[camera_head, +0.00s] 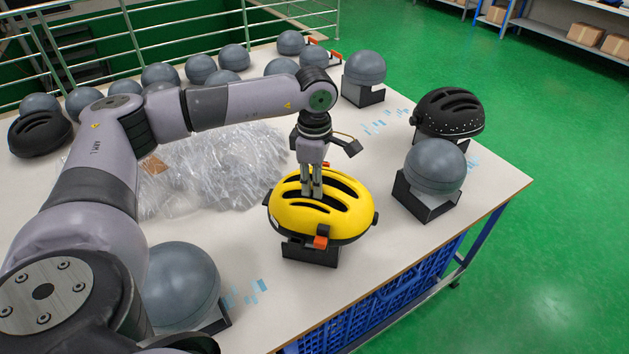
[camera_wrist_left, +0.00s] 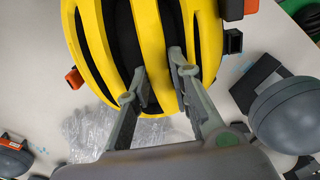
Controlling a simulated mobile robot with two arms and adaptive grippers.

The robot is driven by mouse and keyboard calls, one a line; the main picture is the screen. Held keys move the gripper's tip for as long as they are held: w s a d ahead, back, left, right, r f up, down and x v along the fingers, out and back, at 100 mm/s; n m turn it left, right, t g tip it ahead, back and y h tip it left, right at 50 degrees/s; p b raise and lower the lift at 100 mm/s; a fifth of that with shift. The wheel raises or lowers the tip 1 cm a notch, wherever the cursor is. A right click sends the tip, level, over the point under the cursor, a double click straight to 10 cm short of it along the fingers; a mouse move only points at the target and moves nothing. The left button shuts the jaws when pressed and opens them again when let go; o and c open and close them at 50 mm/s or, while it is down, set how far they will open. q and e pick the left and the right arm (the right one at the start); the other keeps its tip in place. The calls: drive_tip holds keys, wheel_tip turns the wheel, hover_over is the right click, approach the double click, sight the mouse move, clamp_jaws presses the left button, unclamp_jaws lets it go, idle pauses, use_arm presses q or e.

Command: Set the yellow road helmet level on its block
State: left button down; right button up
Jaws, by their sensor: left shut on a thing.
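The yellow road helmet (camera_head: 347,222) sits over a dark block (camera_head: 310,253) near the table's front edge, vents up. It looks roughly level, but a slight tilt is hard to judge. Its shell hides the block's top, so I cannot tell if it bears fully on it. My left gripper (camera_head: 312,191) points down into the top vents and is shut on a rib of the helmet. In the left wrist view the fingers (camera_wrist_left: 157,68) straddle a yellow rib of the helmet (camera_wrist_left: 90,40). My right gripper is not in view.
Clear plastic wrap (camera_head: 215,165) lies left of the helmet. Grey balls on blocks stand right (camera_head: 434,167) and front left (camera_head: 180,283), with several more behind. A black speckled helmet (camera_head: 449,113) stands at the right. Bare table (camera_head: 385,245) lies between helmet and right ball.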

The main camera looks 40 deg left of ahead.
use_arm(q)
drive_tip(key=shift+s+d+t+b, duration=0.1)
drive_tip(key=shift+s+t+b, duration=0.2)
drive_tip(key=shift+b, duration=0.25)
drive_tip(key=shift+w+a+f, duration=0.15)
drive_tip(key=shift+a+f, duration=0.05)
drive_tip(key=shift+f, duration=0.05)
idle(0.6)
idle(0.5)
drive_tip(key=c, duration=1.8)
unclamp_jaws()
drive_tip(key=o, duration=0.6)
drive_tip(key=shift+c, duration=0.2)
